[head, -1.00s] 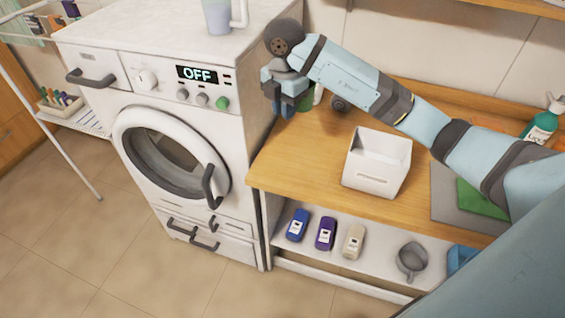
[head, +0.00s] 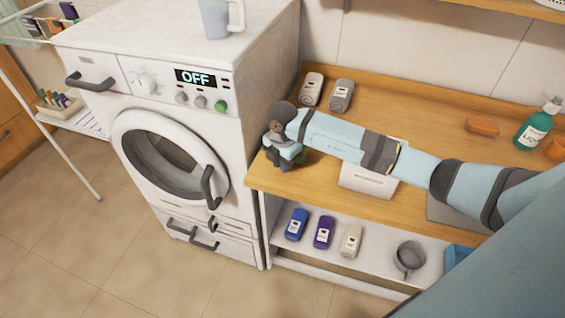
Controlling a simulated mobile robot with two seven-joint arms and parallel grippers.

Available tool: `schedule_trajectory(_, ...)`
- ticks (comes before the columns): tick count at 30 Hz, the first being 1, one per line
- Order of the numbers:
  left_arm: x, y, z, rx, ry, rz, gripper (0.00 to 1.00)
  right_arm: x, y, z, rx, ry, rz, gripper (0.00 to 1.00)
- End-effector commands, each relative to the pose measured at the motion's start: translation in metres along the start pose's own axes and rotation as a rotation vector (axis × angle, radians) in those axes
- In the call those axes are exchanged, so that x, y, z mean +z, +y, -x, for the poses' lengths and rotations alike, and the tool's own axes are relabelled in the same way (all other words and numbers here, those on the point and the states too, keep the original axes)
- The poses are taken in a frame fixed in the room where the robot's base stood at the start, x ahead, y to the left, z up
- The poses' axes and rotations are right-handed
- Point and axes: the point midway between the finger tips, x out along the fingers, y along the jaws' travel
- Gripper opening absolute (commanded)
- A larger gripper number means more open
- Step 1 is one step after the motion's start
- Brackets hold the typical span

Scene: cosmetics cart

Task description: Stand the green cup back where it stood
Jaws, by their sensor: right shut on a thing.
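My right gripper (head: 282,163) is low over the left front end of the wooden counter, close to the washing machine's side. It is shut on the green cup (head: 301,157), of which only a small green part shows beside the gripper. The gripper and wrist hide the rest, so I cannot tell whether the cup touches the counter or is upright. My left gripper is not in view.
My forearm partly covers a white box (head: 368,181). A soap bar (head: 482,126) and green bottle (head: 534,130) are at right. The washing machine (head: 250,90) borders the counter. A grey mug (head: 408,257) sits on the lower shelf.

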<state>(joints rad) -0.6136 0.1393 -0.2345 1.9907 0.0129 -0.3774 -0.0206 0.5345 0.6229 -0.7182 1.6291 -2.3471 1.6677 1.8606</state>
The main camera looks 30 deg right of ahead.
Motion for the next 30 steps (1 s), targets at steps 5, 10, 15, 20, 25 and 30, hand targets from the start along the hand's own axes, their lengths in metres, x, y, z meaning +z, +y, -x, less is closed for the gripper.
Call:
schedule_trajectory(5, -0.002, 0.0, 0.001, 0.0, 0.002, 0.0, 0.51, 0.0, 0.0, -0.007, 0.002, 0.0, 0.001, 0.0)
schedule_trajectory(10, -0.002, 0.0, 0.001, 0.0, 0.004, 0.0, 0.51, 0.0, 0.0, -0.008, 0.001, 0.0, 0.001, 0.0)
schedule_trajectory(15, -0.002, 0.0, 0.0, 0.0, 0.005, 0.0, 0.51, 0.0, 0.0, -0.009, 0.001, 0.0, 0.001, 0.39)
schedule_trajectory(20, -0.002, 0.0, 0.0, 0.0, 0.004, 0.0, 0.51, 0.0, 0.0, -0.009, 0.001, 0.0, 0.001, 0.44)
schedule_trajectory(25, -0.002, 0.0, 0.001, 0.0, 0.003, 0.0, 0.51, 0.0, 0.0, -0.006, 0.002, 0.0, 0.001, 0.44)
schedule_trajectory(30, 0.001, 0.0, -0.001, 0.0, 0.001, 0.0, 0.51, 0.001, 0.001, 0.012, 0.004, -0.001, 0.002, 0.44)
